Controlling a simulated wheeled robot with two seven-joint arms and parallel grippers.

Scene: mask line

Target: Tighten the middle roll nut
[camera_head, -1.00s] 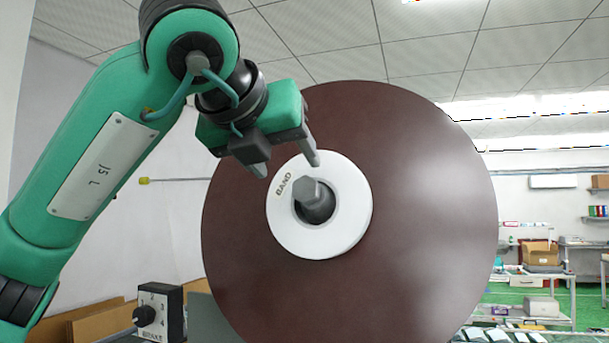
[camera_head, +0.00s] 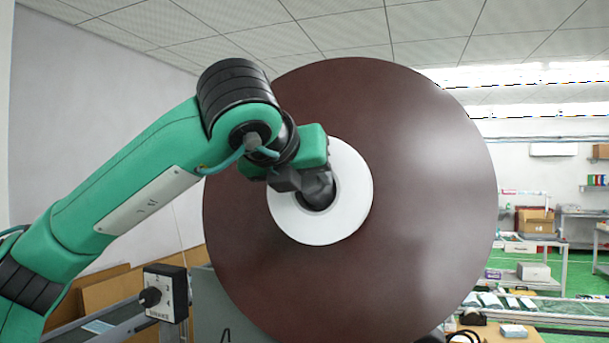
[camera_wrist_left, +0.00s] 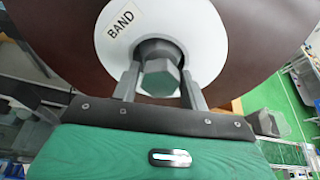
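The large dark brown roll (camera_head: 420,170) faces me, with a white disc (camera_head: 352,205) at its centre marked BAND in the left wrist view. The grey hex nut (camera_wrist_left: 160,78) sticks out of the dark hole in that disc; in the head view my gripper covers most of it. My left gripper (camera_head: 318,180) is at the nut. In the left wrist view (camera_wrist_left: 160,85) its two fingers stand apart on either side of the nut, with small gaps showing, so it is open around the nut. My right gripper is not in view.
A control box with a black knob (camera_head: 151,297) stands low at the left, below my left arm. Cardboard (camera_head: 110,302) leans against the wall behind it. Shelves and a box (camera_head: 535,220) are far off at the right.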

